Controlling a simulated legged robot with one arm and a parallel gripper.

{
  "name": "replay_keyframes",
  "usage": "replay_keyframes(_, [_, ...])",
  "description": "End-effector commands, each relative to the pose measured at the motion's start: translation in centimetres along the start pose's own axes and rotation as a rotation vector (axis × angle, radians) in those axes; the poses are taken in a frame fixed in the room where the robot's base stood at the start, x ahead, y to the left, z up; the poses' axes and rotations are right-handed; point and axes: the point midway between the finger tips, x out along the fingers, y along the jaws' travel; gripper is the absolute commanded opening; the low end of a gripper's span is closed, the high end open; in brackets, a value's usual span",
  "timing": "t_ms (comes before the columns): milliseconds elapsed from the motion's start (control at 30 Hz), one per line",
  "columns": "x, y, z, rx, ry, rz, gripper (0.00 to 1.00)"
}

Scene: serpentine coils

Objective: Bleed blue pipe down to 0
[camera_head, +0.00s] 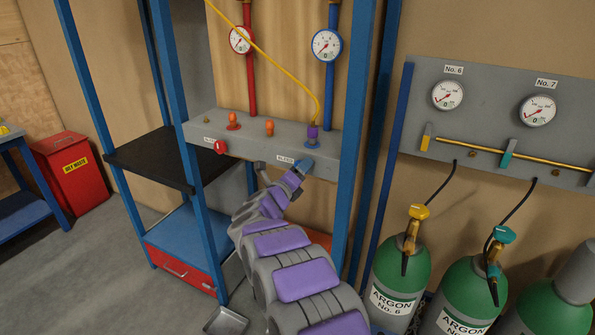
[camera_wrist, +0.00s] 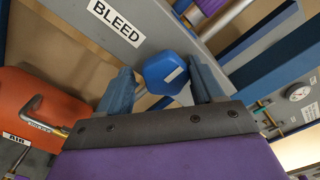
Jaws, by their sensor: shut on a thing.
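The blue pipe (camera_head: 329,88) runs down the wooden panel to a grey manifold box (camera_head: 258,134). Its round gauge (camera_head: 327,45) has a white face and blue rim; the needle is too small to read surely. A blue bleed knob (camera_wrist: 165,73) with a white mark on its face sits beside the BLEED label (camera_wrist: 116,23) in the wrist view. My gripper (camera_wrist: 160,68) has its blue fingers on either side of this knob and is shut on it. In the head view my gripper (camera_head: 298,171) reaches the box's lower right front and hides most of the knob.
A red gauge (camera_head: 241,40) and red bleed knob (camera_head: 220,147) are to the left. A yellow hose (camera_head: 278,66) crosses to a purple fitting (camera_head: 312,132). Blue frame posts (camera_head: 357,130) stand close on the right, before green argon cylinders (camera_head: 401,280).

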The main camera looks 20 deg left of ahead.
Motion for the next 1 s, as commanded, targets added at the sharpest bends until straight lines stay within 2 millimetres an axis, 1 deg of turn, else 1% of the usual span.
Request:
replay_keyframes(33, [0.1,0.4,-0.7,-0.001,0.012,0.005,0.64])
replay_keyframes(133, [0.1,0.2,-0.5,0.0,0.009,0.003,0.73])
replay_keyframes(167, [0.1,0.1,-0.4,0.001,0.008,0.002,0.74])
replay_keyframes(433, [-0.2,-0.1,0.1,0.001,0.002,-0.003,0.74])
replay_keyframes(567, [-1.0,-0.1,0.2,0.0,0.002,-0.004,0.74])
replay_keyframes(667, [-2.4,-0.1,0.2,-0.001,0.001,-0.002,0.74])
replay_keyframes(767, [-4.1,-0.2,0.4,0.002,-0.001,-0.001,0.74])
replay_keyframes(867, [-6.0,-0.2,0.2,-0.001,0.001,-0.002,0.74])
replay_keyframes(1000, [-9.0,-0.1,0.2,-0.001,0.0,0.002,0.74])
